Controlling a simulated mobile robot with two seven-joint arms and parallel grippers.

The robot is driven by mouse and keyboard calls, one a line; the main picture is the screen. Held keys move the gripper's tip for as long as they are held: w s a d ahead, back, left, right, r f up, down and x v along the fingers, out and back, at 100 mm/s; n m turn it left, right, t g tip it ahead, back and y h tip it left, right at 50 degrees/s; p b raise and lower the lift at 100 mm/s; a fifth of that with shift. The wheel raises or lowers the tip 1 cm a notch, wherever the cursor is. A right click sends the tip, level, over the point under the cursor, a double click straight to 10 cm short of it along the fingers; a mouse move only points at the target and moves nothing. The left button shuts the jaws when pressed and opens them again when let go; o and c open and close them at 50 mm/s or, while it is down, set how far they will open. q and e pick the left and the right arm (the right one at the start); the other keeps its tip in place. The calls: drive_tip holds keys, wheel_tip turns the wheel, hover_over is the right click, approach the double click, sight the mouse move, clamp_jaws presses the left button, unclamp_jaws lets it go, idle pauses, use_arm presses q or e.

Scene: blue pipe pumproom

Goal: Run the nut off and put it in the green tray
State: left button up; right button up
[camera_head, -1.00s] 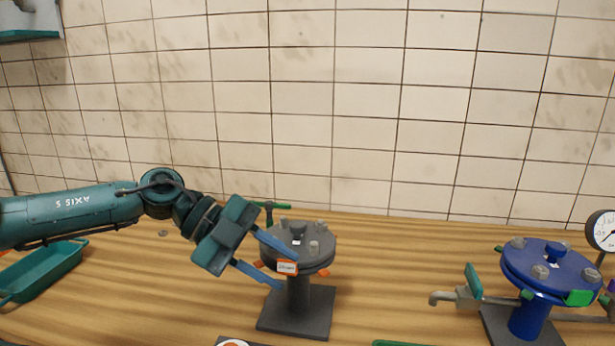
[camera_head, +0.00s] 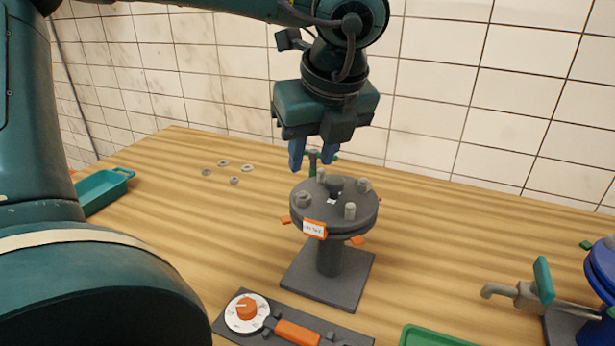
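A grey round flange (camera_head: 335,219) stands upright on a pedestal with a square dark base. Several studs or nuts stand on its top, among them a grey nut (camera_head: 303,198) at the left and one (camera_head: 365,186) at the back right. My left gripper (camera_head: 313,164) points down over the flange's back edge. Its two blue fingers are apart, with no nut visible between them. A stud (camera_head: 321,176) stands just below the fingers. A green tray (camera_head: 432,337) is cut off at the bottom edge. A teal-green tray (camera_head: 104,187) sits at the far left, partly hidden by my arm. My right gripper is out of view.
Several loose nuts or washers (camera_head: 234,181) lie on the wooden table (camera_head: 220,225) left of the flange. A dark panel (camera_head: 275,330) with an orange knob lies in front. A blue flange (camera_head: 602,270) with a tap stands at the right edge.

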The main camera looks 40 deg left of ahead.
sight(303, 193)
use_arm(q)
drive_tip(key=x, duration=0.7)
drive_tip(key=shift+f+p, duration=0.15)
drive_tip(key=shift+p, duration=0.2)
drive_tip(key=shift+w+a+f, duration=0.1)
drive_tip(key=shift+a+f, duration=0.1)
drive_tip(key=shift+f, duration=0.35)
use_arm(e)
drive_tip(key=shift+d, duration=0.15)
use_arm(q)
drive_tip(key=shift+c, duration=0.4)
